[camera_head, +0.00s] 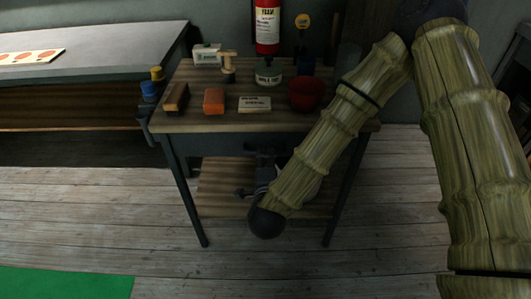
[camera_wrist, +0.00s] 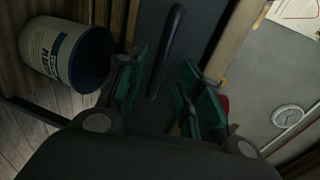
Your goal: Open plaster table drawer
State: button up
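The plaster table (camera_head: 215,121) stands in the middle of the head view, with a wooden top and dark metal legs. Its dark drawer front (camera_wrist: 205,25) fills the upper middle of the wrist view, turned sideways. A black bar handle (camera_wrist: 169,45) sticks out from it. My gripper (camera_wrist: 163,82) has green finger pads and is open. The handle lies between the two fingers, toward their tips, with a visible gap on each side. In the head view my gripper (camera_head: 264,165) is under the table's front edge, partly hidden by my arm. The drawer looks closed.
A white and blue bucket (camera_wrist: 62,52) sits below the drawer, left in the wrist view. On the tabletop are an orange block (camera_head: 214,101), a red bowl (camera_head: 306,94) and several small items. A grey bench (camera_head: 95,52) stands at left. Floor in front is clear.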

aim_at(266, 154)
jog(key=shift+x, duration=2.35)
grip_shut()
